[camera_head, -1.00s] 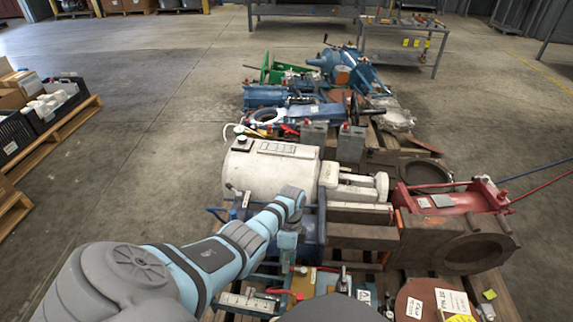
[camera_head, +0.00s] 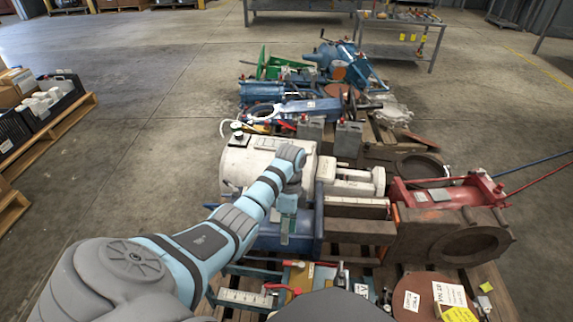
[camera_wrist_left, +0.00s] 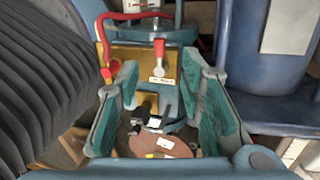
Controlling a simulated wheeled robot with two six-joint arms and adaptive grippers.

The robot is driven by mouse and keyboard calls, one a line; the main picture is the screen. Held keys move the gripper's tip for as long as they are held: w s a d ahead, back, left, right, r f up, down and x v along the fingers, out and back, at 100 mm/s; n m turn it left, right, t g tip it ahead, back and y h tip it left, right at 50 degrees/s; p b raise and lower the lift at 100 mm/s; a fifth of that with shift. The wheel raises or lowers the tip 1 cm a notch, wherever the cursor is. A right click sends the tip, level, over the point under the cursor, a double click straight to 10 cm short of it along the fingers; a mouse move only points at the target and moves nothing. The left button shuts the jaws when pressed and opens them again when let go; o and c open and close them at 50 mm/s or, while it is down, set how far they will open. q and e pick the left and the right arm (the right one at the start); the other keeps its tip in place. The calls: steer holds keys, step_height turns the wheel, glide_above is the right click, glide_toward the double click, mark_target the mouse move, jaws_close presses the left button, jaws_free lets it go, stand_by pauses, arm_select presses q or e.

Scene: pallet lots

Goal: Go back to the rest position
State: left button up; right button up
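My left arm reaches in from the lower left of the head view. My left gripper (camera_head: 286,232) hangs pointing down over the machine parts, in front of the white cylinder (camera_head: 238,165) and the blue block (camera_head: 305,228). In the left wrist view, its two green-padded fingers (camera_wrist_left: 158,112) are spread apart with nothing held between them. Beyond them are a brass-coloured block (camera_wrist_left: 150,65), red handles and a brown disc (camera_wrist_left: 150,143). My right gripper is not in view.
Pallets below carry crowded machine parts, including a red vise-like part (camera_head: 440,196) and a round brown plate (camera_head: 425,290). Dark crates (camera_head: 52,95) stand on a pallet at left. A metal table (camera_head: 400,38) stands at the back. Floor between is clear.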

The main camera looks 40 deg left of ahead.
arm_select(q)
steer(key=shift+v, duration=1)
